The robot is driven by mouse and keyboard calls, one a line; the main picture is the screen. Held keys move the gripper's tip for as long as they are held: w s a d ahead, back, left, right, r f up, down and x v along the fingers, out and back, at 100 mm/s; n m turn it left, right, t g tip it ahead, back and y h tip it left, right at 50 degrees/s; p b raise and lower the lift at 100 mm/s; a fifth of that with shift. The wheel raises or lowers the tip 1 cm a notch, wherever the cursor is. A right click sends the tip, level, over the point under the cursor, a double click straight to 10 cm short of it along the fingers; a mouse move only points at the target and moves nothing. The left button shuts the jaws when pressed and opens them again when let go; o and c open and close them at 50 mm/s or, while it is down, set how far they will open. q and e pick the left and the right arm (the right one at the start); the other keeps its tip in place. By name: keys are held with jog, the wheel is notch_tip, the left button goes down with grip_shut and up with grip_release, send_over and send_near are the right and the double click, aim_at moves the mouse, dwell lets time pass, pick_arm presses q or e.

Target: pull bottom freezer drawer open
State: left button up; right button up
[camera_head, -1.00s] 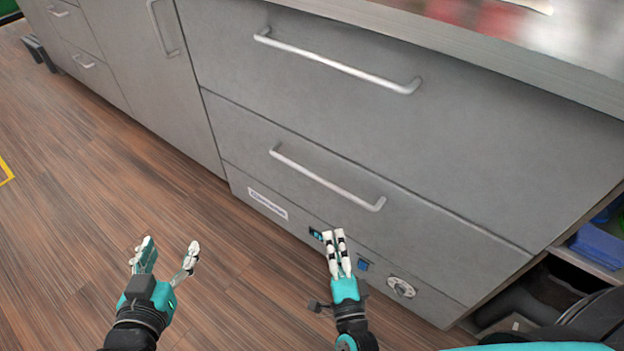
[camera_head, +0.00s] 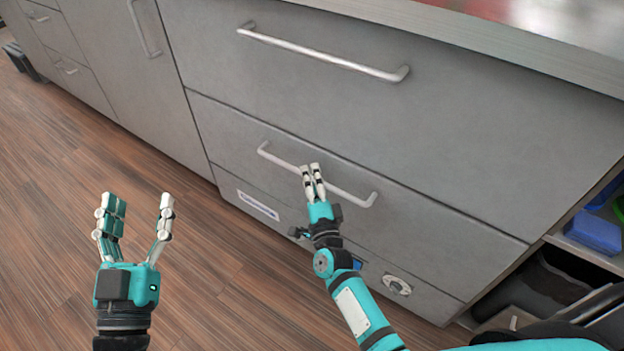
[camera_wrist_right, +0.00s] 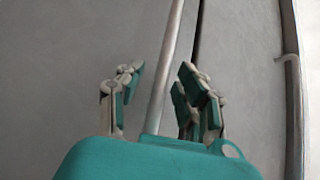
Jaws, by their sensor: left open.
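The bottom freezer drawer (camera_head: 235,140) is a grey front, shut flush with the cabinet. Its metal bar handle (camera_head: 345,190) runs across it. My right gripper (camera_head: 309,168) is at the middle of this handle. In the right wrist view, the gripper (camera_wrist_right: 158,85) is open, with its fingers apart on either side of the handle bar (camera_wrist_right: 168,60). Whether the fingers touch the bar is unclear. My left gripper (camera_head: 137,205) is open and empty over the floor, left of the drawer and apart from it.
The upper drawer (camera_head: 300,100) has its own bar handle (camera_head: 320,57) below the countertop edge. A base panel with a dial (camera_head: 397,286) lies under the bottom drawer. An open shelf with a blue item (camera_head: 594,232) is at right. Wooden floor (camera_head: 60,160) lies free at left.

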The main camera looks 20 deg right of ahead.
jog(key=shift+w, duration=0.1)
grip_shut()
dwell(0.5)
